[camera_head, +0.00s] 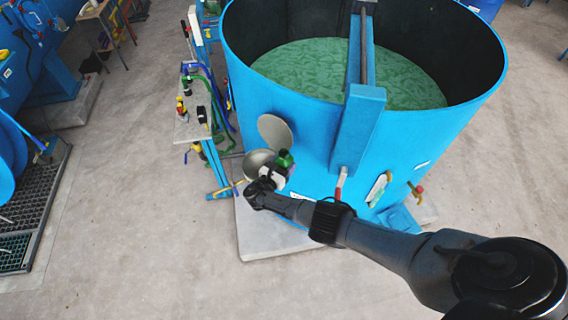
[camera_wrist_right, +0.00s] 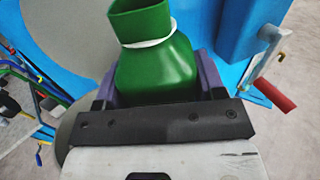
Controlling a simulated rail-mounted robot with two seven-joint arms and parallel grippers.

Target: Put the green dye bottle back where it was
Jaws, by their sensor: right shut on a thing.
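The green dye bottle (camera_head: 285,159) is held in front of the blue tank's wall, beside a round metal bowl (camera_head: 255,164) with a grey disc-shaped lid (camera_head: 275,131) above it. My right gripper (camera_head: 276,172) is shut on the bottle. In the right wrist view the green bottle (camera_wrist_right: 155,62) stands between the two purple-grey fingers of the right gripper (camera_wrist_right: 158,88), its neck with a white ring pointing away. The bottle's lower part is hidden by the gripper body. My left gripper is not in view.
The large blue tank (camera_head: 300,115) holds green liquid (camera_head: 320,68). A small side table (camera_head: 193,118) with hoses and valves stands left of it. A red-handled valve (camera_head: 340,182) sticks out of the tank on the right. Open floor (camera_head: 140,190) lies to the left.

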